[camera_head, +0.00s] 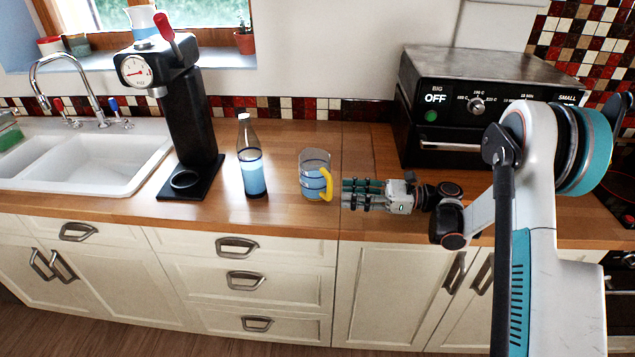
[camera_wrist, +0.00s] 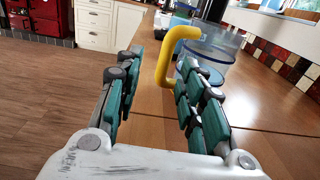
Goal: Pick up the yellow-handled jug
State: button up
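The yellow-handled jug (camera_head: 314,168) stands upright on the wooden counter, a clear vessel with blue bands. Its yellow handle (camera_head: 327,184) faces the front right, toward my gripper. My gripper (camera_head: 345,194) is just to the right of the jug, level and low over the counter, with its fingers pointing left at it. In the wrist view the two teal fingers (camera_wrist: 155,85) are spread apart with nothing between them. The yellow handle (camera_wrist: 167,52) shows ahead, near the right finger's tip, with the clear jug body (camera_wrist: 208,60) behind it. I cannot tell whether finger and handle touch.
A bottle with blue liquid (camera_head: 252,160) stands left of the jug. Further left are a black press-like machine (camera_head: 190,115) and a white sink (camera_head: 85,165). A black oven (camera_head: 480,105) stands behind my gripper. The counter's front edge is close.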

aim_at(319, 180)
jog(key=a, duration=0.1)
jog(key=a+b, duration=0.1)
jog(key=a, duration=0.1)
jog(key=shift+w+a+f, duration=0.3)
jog(key=shift+w+a, duration=0.05)
jog(key=shift+w, duration=0.05)
jog(key=shift+a+r+b, duration=0.1)
jog(key=shift+a+b, duration=0.2)
jog(key=shift+a, duration=0.2)
grip_shut()
